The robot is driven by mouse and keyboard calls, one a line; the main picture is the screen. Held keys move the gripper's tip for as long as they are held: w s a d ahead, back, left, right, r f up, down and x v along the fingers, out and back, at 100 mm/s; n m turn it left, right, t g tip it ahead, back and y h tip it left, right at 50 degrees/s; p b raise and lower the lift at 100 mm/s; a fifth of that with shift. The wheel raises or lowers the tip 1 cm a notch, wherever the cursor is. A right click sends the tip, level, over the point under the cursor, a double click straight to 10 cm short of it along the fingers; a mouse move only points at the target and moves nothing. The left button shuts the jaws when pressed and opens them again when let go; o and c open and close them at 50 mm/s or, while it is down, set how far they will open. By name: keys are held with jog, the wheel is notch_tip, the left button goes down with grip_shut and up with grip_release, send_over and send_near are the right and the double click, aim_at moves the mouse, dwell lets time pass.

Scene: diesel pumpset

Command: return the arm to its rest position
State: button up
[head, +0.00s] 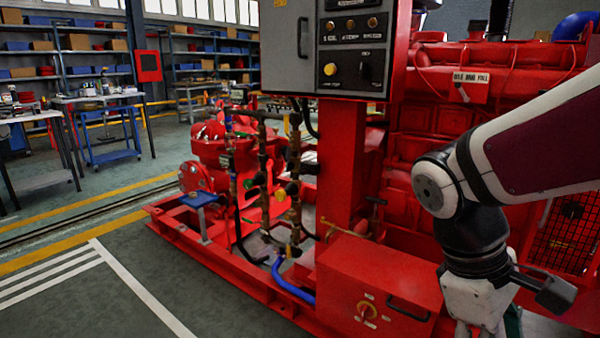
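My arm (535,145) enters from the right edge of the head view and bends downward at a grey and white joint. Its lower end hangs in front of the red engine, at the right of the picture. My gripper is not in view; the arm's end runs off the bottom edge, so its fingers and anything in them are hidden. The red diesel pumpset (345,180) fills the middle and right.
A grey control panel (340,45) stands on a red post. A red box (375,290) with a handle sits low beside my arm. A blue hose (290,283) curves near the base. Workbenches (100,100) and shelves stand at back left. The floor at lower left is clear.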

jog(key=s+a+r+m+t+y, duration=0.1)
jog(key=s+a+m+y, duration=0.1)
jog(key=s+m, duration=0.3)
jog(key=s+a+r+m+t+y, duration=0.1)
jog(key=s+a+m+t+y, duration=0.15)
jog(key=s, duration=0.45)
notch_tip(320, 180, up, 37)
jog(key=t+p, duration=0.3)
jog(key=p, duration=3.2)
jog(key=shift+s+a+n, duration=0.15)
jog(key=shift+s+n, duration=0.1)
jog(key=shift+n, duration=0.1)
